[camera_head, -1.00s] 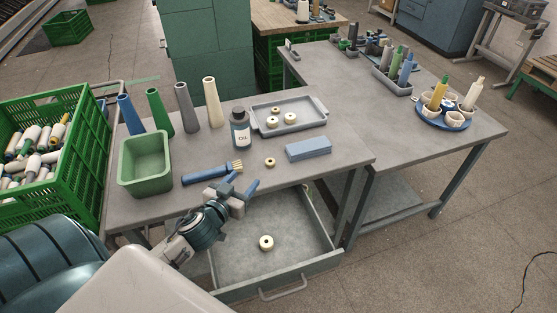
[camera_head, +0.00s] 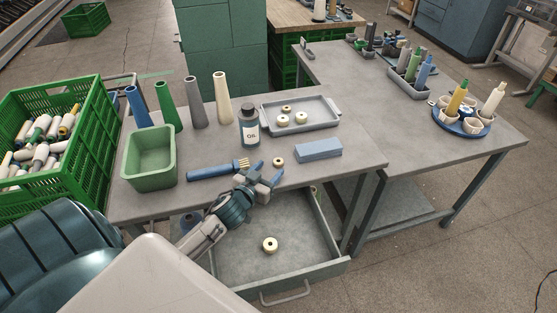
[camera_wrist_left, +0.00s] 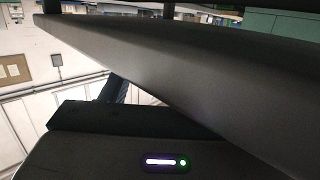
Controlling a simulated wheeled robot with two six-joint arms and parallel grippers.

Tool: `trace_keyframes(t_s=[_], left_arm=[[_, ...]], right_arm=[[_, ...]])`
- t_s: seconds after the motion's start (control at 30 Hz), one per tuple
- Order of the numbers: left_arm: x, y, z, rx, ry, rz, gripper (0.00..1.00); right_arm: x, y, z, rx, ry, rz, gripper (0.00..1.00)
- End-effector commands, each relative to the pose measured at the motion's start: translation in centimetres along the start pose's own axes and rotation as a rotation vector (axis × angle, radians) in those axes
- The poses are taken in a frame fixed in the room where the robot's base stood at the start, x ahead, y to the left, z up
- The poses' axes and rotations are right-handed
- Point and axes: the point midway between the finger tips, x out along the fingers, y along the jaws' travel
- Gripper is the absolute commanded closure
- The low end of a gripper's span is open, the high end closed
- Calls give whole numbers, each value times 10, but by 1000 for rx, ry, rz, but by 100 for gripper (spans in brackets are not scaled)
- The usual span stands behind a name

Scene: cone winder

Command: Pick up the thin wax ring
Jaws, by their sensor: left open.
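Several pale wax rings show in the head view. One small ring (camera_head: 278,162) lies alone on the grey table near its front edge, and another ring (camera_head: 270,244) lies in the open drawer. Three more rings (camera_head: 282,119) sit in the grey tray (camera_head: 328,124). I cannot tell surely which is the thin one. My left gripper (camera_head: 267,174) is open and empty at the table's front edge, just in front of the lone ring and apart from it. My right gripper is out of view.
A blue-handled brush (camera_head: 214,172) lies left of the gripper. A blue block (camera_head: 318,149) lies right of the lone ring. The oil bottle (camera_head: 250,127) stands behind it. A green bin (camera_head: 149,159) and several cones (camera_head: 197,103) stand at left. The drawer (camera_head: 310,270) is pulled out below.

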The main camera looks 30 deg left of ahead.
Motion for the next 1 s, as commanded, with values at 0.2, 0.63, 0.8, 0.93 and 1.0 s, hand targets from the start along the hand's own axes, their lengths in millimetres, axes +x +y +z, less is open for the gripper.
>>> trace_keyframes(t_s=[0.2, 0.63, 0.8, 0.93, 1.0], left_arm=[[30, 4, -6, -2, 0, -1, 45], [43, 4, -2, 0, 1, 0, 49], [43, 4, -3, 0, 1, 0, 82], [43, 4, -3, 0, 1, 0, 92], [43, 4, -3, 0, 1, 0, 92]], right_arm=[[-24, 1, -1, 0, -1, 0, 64], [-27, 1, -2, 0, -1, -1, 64], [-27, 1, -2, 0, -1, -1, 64], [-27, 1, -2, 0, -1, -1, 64], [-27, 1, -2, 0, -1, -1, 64]])
